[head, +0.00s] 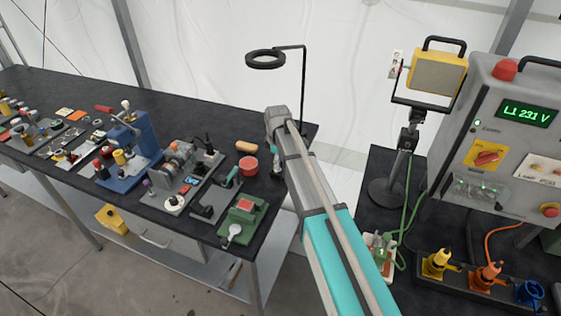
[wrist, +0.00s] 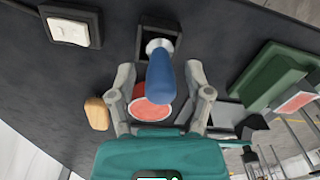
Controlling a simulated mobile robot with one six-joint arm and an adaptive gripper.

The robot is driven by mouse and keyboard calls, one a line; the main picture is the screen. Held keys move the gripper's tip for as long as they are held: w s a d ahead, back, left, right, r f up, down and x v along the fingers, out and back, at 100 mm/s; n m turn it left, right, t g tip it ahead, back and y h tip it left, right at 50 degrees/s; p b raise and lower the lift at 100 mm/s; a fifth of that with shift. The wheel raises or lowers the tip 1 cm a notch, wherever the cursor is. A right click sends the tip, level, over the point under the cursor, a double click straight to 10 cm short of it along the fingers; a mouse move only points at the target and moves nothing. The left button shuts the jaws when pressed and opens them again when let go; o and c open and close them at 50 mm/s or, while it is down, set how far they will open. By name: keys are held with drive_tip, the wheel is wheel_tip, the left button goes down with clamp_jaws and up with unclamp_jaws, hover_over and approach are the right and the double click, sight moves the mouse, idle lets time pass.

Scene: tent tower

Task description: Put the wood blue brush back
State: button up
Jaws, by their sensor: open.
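The blue brush (wrist: 160,80) shows in the wrist view as a blue handle with a silver collar. Its silver end is at a dark square holder (wrist: 145,33); I cannot tell how deep it sits. My gripper (wrist: 160,92) is open, with one finger on each side of the handle and visible gaps between. In the head view my gripper (head: 276,160) is over the right end of the long black table, and the brush is hidden there.
A red-topped round tin (wrist: 150,110) and a tan wooden block (wrist: 97,112) are close by. A green device (wrist: 285,80) stands to the right and a white switch box (wrist: 68,28) at upper left. A ring lamp (head: 266,60) rises behind my arm.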

drive_tip(key=shift+r+p, duration=5.35)
drive_tip(key=shift+r, duration=0.25)
drive_tip(key=shift+s+d, duration=0.15)
drive_tip(key=shift+d, duration=0.05)
drive_tip(key=s+d+m, duration=0.8)
drive_tip(key=s, duration=0.3)
drive_tip(key=s+d+m, duration=0.8)
drive_tip(key=s, duration=0.4)
drive_tip(key=shift+d+m, duration=0.2)
drive_tip(key=shift+m, duration=0.1)
drive_tip(key=shift+f, duration=0.1)
